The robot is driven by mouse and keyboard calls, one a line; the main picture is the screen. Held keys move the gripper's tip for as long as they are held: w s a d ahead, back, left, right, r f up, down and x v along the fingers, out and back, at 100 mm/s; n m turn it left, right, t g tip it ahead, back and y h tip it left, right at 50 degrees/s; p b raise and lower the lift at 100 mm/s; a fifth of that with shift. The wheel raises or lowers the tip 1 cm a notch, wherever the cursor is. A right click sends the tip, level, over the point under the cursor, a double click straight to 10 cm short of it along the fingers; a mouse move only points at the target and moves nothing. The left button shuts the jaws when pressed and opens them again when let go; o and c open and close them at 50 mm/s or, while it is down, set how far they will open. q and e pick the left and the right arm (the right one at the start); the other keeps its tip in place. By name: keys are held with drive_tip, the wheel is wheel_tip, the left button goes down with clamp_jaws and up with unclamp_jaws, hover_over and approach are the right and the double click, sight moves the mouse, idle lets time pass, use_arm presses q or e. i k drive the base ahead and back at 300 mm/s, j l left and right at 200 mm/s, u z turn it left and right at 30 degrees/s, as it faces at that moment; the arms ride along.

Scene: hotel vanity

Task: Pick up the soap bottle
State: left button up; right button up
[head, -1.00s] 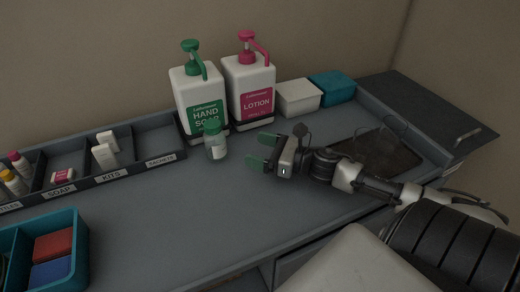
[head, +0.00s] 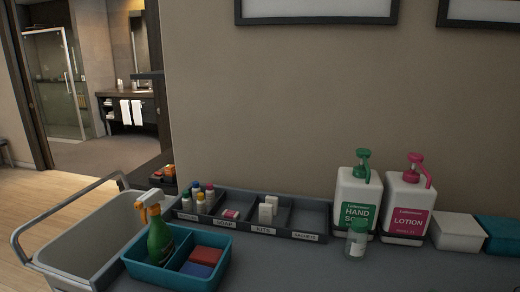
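The hand soap bottle (head: 357,202) is white with a green pump and a green label. It stands upright at the back of the counter, against the wall side. A white lotion bottle (head: 408,205) with a pink pump stands just right of it. Neither of my grippers shows in the head view now.
A divided tray (head: 312,236) with small bottles and boxes lies left of the soap. A teal caddy (head: 213,278) holds a green spray bottle (head: 160,240) and cloths. White (head: 458,233) and teal (head: 503,236) boxes stand right. A grey bin (head: 90,243) is far left.

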sight(356, 243)
drive_tip(key=k, duration=1.05)
